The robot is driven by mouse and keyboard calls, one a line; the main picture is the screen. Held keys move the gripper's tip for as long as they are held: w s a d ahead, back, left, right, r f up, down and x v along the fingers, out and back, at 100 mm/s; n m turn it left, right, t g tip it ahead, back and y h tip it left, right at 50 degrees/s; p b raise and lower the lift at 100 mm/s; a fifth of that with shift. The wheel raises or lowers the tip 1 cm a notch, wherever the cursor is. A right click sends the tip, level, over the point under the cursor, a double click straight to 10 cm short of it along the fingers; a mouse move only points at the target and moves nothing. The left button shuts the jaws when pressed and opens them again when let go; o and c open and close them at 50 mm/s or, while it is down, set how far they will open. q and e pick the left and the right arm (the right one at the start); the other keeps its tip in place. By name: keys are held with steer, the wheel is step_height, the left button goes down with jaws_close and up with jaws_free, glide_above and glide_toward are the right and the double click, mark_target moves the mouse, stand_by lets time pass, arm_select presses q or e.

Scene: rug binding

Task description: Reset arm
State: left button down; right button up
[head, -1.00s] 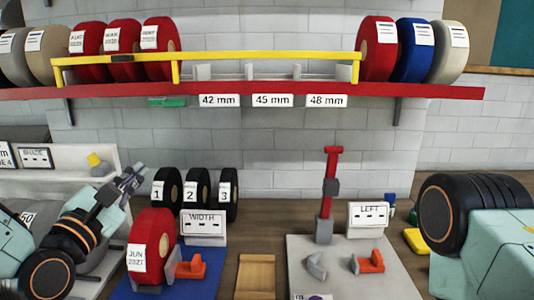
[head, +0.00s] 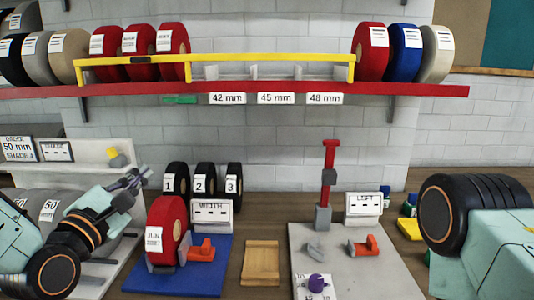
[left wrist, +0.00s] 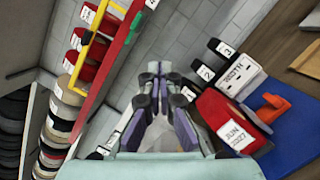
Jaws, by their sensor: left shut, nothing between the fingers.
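My left gripper (head: 137,182) is raised in front of the white rack at the left of the head view. Its fingers are closed with nothing between them, and it touches none of the rolls. In the left wrist view the closed fingers (left wrist: 157,75) point toward the grey wall. A red roll (head: 164,226) labelled JUN 2027 stands on a blue mat (head: 210,275), right of the gripper. My right arm comes in at the lower right of the head view, but its gripper is out of view.
A red shelf (head: 420,91) with several rolls and a yellow bar (head: 270,56) spans the wall above. Black rolls (head: 204,183), a wooden tray (head: 261,262) and a grey board (head: 375,285) with a red-handled post (head: 328,170) stand on the bench.

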arm_select(q)
steer(key=s+f+m+g+y+b, duration=0.1)
steer(key=s+f+m+g, duration=0.3)
steer(key=f, duration=0.5)
steer(key=s+f+m+g+b, duration=0.1)
steer(key=f+m+g, duration=0.2)
steer(key=f+m, duration=0.55)
steer(key=s+f+m+g+y+b, duration=0.1)
steer(key=s+f+m+g+b, duration=0.2)
steer(key=f, duration=0.8)
steer(key=s+d+f+m+g+y+b, duration=0.1)
steer(key=s+f+m+g+b, duration=0.4)
steer(key=s+f, duration=2)
steer(key=s+m+g, duration=0.1)
steer(key=s+g, duration=0.2)
steer(key=g, duration=0.1)
steer(key=shift+s+d+m+y, duration=0.2)
steer(key=shift+s+m+y, duration=0.05)
steer(key=shift+m+y, duration=0.15)
steer(key=shift+w, duration=0.1)
